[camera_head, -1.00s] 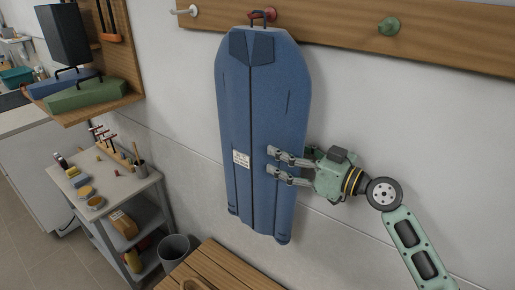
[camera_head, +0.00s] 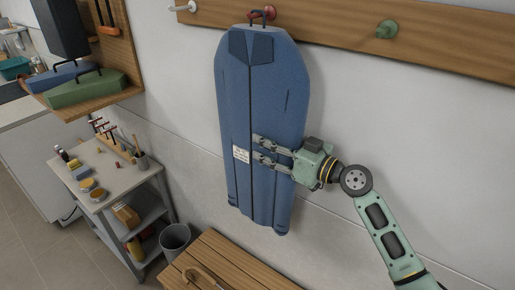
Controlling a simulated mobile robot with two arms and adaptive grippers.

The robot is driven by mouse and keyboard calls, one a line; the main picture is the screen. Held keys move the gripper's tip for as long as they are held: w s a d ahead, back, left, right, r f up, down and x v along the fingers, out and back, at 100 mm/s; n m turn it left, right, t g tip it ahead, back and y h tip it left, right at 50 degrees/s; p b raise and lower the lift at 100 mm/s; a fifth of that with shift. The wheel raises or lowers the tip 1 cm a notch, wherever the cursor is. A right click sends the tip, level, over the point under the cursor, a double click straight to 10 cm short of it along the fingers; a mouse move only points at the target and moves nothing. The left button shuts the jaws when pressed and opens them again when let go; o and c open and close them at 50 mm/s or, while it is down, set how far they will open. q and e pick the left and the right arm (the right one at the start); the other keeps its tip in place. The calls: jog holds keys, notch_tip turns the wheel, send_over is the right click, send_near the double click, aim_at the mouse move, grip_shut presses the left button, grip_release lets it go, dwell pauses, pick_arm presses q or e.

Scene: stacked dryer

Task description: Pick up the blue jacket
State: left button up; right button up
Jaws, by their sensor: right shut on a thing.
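The blue jacket (camera_head: 262,90) hangs upright by a loop from the red peg (camera_head: 268,13) on the wooden rail, against the wall. A small white label (camera_head: 241,154) is on its front, left of the fingers. My right gripper (camera_head: 258,150) reaches in from the right and lies over the front of the jacket's lower half. Its fingers are shut on the jacket near its middle seam; the fabric between them is hard to make out. My left gripper is not in view.
A white peg (camera_head: 187,7) and a green peg (camera_head: 388,29) are empty on the rail. A wooden bench (camera_head: 238,266) stands below, beside a grey bin (camera_head: 174,239). A shelf cart (camera_head: 128,182) with jars and tools stands at left.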

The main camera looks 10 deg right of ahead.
grip_shut()
jog(key=shift+w+r, duration=0.1)
jog(key=shift+r, duration=0.05)
jog(key=shift+r, duration=0.1)
